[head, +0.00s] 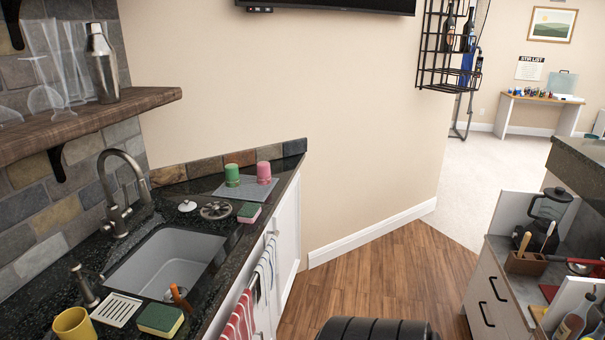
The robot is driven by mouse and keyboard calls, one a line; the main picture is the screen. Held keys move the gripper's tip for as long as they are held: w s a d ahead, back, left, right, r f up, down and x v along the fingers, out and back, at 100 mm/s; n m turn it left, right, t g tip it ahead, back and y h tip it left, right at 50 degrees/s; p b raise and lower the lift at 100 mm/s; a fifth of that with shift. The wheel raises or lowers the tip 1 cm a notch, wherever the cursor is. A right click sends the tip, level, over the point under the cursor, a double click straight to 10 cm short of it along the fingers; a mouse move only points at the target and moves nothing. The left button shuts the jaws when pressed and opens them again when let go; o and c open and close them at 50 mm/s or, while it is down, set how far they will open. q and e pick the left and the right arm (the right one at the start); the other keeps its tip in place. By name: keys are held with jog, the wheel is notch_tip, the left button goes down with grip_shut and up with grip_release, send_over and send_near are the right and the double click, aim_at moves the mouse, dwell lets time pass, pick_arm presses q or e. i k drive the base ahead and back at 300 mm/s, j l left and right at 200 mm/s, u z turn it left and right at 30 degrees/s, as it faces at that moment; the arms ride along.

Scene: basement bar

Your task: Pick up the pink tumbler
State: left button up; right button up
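The pink tumbler (264,172) stands at the far end of the dark stone counter, on a grey drying mat (240,191). A green tumbler (232,175) stands just to its left on the same mat, with a small gap between them. The pink tumbler shows fully, with nothing in front of it. Neither of my grippers is in view.
A sink (165,262) with a tall faucet (112,195) lies nearer on the counter. Sponges (160,319), a yellow cup (73,324) and a drain strainer (216,210) surround it. A wooden shelf (95,120) overhangs at left. Open wooden floor (390,270) lies right of the cabinet.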

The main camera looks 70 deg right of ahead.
aim_at(263, 178)
jog(key=z, duration=2)
jog(key=i+l+u, duration=0.1)
jog(key=u, duration=0.3)
jog(key=i+l+u, duration=0.2)
jog(key=u, duration=0.15)
jog(key=i+l+u, duration=0.15)
jog(key=u, duration=0.25)
